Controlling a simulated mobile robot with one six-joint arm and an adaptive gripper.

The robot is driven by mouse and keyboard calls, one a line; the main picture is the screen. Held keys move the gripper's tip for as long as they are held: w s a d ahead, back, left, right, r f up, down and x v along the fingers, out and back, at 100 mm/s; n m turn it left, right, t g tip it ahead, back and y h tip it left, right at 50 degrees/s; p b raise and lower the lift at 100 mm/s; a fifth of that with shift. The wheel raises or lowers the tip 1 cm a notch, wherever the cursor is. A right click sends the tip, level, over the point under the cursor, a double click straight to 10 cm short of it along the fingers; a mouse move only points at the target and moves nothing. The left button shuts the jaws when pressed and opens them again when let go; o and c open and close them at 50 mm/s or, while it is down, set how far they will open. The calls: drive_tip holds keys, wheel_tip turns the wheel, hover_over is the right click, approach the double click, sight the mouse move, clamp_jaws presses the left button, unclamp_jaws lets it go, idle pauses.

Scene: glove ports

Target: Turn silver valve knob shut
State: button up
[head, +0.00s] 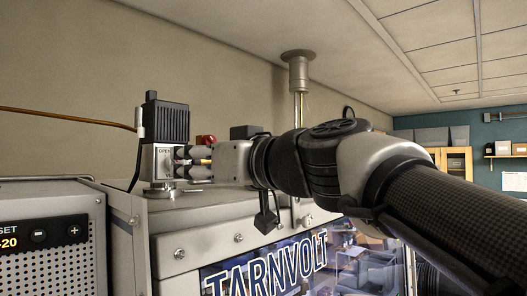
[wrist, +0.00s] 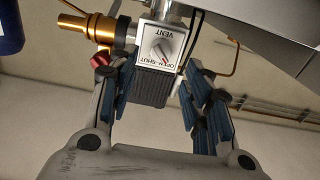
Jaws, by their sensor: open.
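The silver valve knob (wrist: 161,49) is round, with a red mark on its lower right edge. The plate is on a silver valve body (head: 162,160) with a black ribbed block (head: 166,121) on top. My gripper (wrist: 162,72) is open and empty, its blue-padded fingers to either side of the ribbed block and knob in the picture. In the head view my gripper (head: 187,161) is just right of the valve body, and its fingers hide the knob.
A brass fitting (wrist: 100,30) and a red part (wrist: 102,59) are left of the knob in the wrist view. The valve stands on a metal cabinet (head: 205,211) labelled TARNVOLT. A vertical pipe (head: 298,75) reaches the ceiling behind my arm. A control box (head: 50,250) is at left.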

sight(179, 162)
drive_tip(key=p+x, duration=0.2)
drive_tip(key=x, duration=0.4)
drive_tip(key=c, duration=1.1)
drive_tip(key=shift+o, duration=0.2)
